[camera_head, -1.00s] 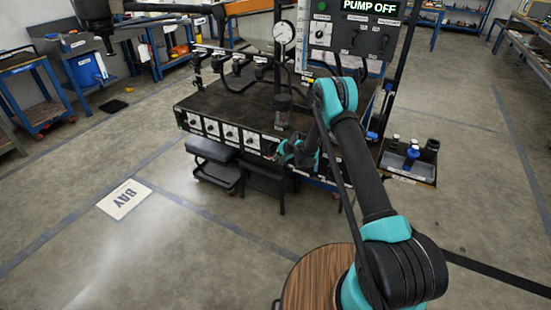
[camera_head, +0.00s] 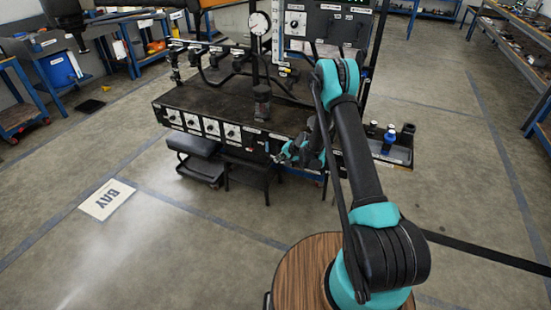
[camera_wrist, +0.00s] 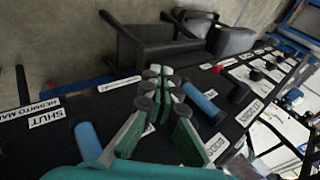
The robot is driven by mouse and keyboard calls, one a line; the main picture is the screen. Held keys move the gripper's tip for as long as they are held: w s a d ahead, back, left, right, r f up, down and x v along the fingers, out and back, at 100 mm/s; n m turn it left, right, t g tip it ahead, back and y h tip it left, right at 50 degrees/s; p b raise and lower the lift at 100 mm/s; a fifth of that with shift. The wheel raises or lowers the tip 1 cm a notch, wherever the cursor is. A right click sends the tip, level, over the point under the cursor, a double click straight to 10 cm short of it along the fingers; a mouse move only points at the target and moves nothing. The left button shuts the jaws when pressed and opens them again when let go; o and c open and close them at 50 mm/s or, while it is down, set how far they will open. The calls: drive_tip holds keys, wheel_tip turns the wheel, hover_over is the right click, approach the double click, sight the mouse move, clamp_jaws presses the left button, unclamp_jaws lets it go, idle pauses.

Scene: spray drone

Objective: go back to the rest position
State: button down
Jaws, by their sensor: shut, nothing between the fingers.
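My gripper (camera_wrist: 162,78) shows in the wrist view with its fingertips together and nothing between them. It hangs over the front edge of a black bench with white labels (camera_wrist: 46,118). One blue handle (camera_wrist: 88,141) lies left of the fingers, and another blue handle (camera_wrist: 201,102) lies just right of them. In the head view my gripper (camera_head: 283,155) is low at the front right of the black test bench (camera_head: 195,95), partly hidden by my arm. I cannot tell whether it touches the bench.
A round gauge (camera_head: 259,22) and a control panel (camera_head: 330,25) rise from the bench. Dark stools (camera_head: 200,165) stand under its front. A tray with a blue bottle (camera_head: 388,140) is at its right. A BAY sign (camera_head: 107,199) lies on open floor at the left.

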idle(0.4)
drive_tip(key=s+d+r+n+h, duration=0.1)
drive_tip(key=s+d+r, duration=0.35)
drive_tip(key=r, duration=0.35)
drive_tip(key=s+d+r+n+h, duration=0.1)
drive_tip(key=s+d+r, duration=0.3)
drive_tip(key=s+r, duration=0.3)
drive_tip(key=s+d+r+h, duration=0.1)
drive_tip(key=s+d+r, duration=0.35)
drive_tip(key=r, duration=0.45)
drive_tip(key=s+d+r+n+h, duration=0.1)
drive_tip(key=s+d, duration=0.2)
drive_tip(key=s, duration=0.6)
drive_tip(key=s+d+r+n+h, duration=0.1)
drive_tip(key=s+d, duration=0.3)
drive_tip(key=s, duration=0.5)
drive_tip(key=s+d+r+h, duration=0.1)
drive_tip(key=s+d, duration=0.3)
drive_tip(key=s, duration=0.5)
drive_tip(key=shift+r+n+g, duration=0.4)
drive_tip(key=shift+r, duration=0.1)
drive_tip(key=shift+d, duration=0.1)
